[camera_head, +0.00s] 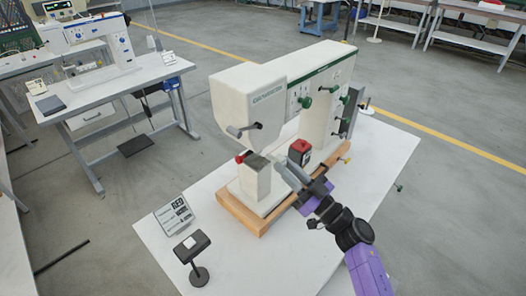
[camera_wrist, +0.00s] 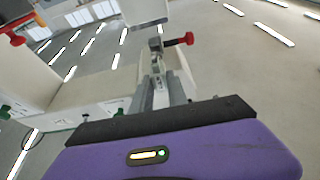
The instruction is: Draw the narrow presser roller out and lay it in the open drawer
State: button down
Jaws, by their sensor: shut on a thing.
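The white press (camera_head: 315,90) stands on a wooden base. My gripper (camera_head: 281,164) reaches in from the lower right to the front of the press, beside the grey-topped post (camera_head: 256,180). In the wrist view the fingers (camera_wrist: 158,82) are closed on a small grey metal part (camera_wrist: 157,62), which seems to be the narrow presser roller. It is small and partly hidden by the fingers. A red knob (camera_wrist: 181,39) sticks out right beside it; a red knob also shows left of the post (camera_head: 240,158). I cannot make out an open drawer in either view.
A black box with a red top (camera_head: 300,150) stands close to my gripper. Green and dark knobs stick out from the press. A sign (camera_head: 175,213) and a small black stand (camera_head: 192,250) are at the table's front left. The white table (camera_head: 300,265) is bare in front.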

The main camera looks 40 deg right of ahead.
jog(key=shift+s+p, duration=0.35)
jog(key=shift+s, duration=0.65)
